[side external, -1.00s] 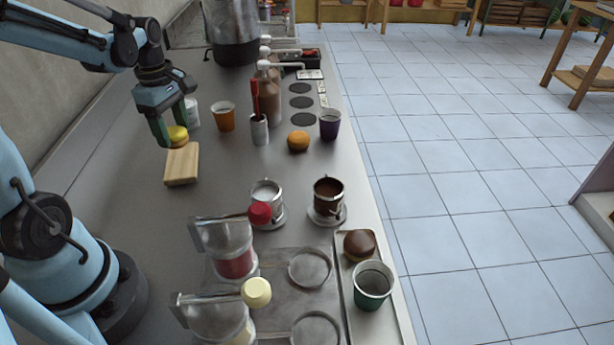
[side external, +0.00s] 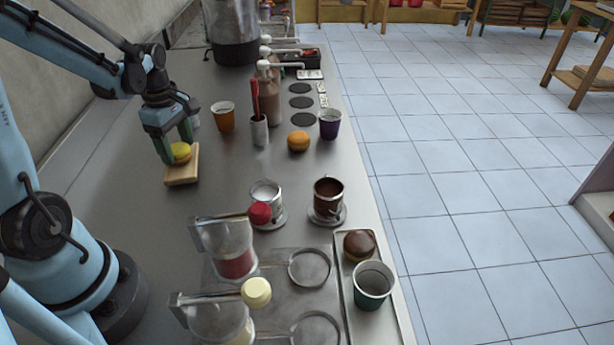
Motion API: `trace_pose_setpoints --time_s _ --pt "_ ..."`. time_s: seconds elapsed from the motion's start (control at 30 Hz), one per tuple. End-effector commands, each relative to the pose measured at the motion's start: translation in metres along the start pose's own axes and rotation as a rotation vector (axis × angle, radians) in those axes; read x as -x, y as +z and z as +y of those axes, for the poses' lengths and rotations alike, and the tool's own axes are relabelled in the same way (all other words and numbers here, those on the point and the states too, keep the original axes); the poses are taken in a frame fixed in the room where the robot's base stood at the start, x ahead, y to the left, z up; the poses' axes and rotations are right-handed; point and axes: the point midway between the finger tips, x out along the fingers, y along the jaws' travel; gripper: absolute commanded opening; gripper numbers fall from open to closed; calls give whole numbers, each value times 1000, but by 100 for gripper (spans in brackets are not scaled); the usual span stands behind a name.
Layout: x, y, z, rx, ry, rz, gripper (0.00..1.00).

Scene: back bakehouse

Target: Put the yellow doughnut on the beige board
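The yellow doughnut (side external: 181,152) is between the two fingers of my gripper (side external: 177,151), at the left of the steel counter. The beige board (side external: 182,177) lies on the counter directly below, and the doughnut overlaps its far part in the picture. The fingers are close against the doughnut's sides. Whether the doughnut touches the board or hangs just above it is hard to tell from this angle.
Behind the gripper stand an orange cup (side external: 223,118), a small pot with a red-handled tool (side external: 259,130) and a brown pump bottle (side external: 269,98). An orange doughnut (side external: 298,141) and a purple cup (side external: 330,124) stand right. The counter (side external: 155,235) in front of the board is clear.

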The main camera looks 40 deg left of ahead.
Motion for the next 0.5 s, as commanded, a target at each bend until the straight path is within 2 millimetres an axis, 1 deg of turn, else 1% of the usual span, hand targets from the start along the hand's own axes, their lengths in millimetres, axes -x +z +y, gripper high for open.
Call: trace_pose_setpoints --time_s 0.03,0.1,0.37,0.5 --pt "0 0 0 0 0 0 74" --pt "0 0 0 0 0 0 85" --pt "0 0 0 0 0 0 85" --pt "5 0 0 0 0 0 85"
